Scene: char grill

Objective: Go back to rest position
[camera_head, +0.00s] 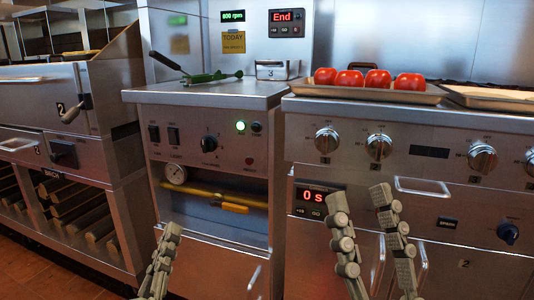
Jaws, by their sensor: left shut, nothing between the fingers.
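My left gripper (166,250) shows at the lower left of the head view, in front of the middle cabinet. Its fingers are together with nothing between them. My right gripper (361,200) shows to the right of the middle, pointing up in front of the right-hand grill unit. Its two fingers stand apart, with nothing seen between them. Both grippers appear clear of the appliances. My arms behind the fingers are out of view.
Several tomatoes (378,79) sit on a tray (415,97) on the right-hand unit (430,130). Green-handled tongs (209,77) lie on the middle cabinet (205,94). A grill (60,92) with a lever stands at left. Handles and knobs project from the fronts. Floor shows at lower left.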

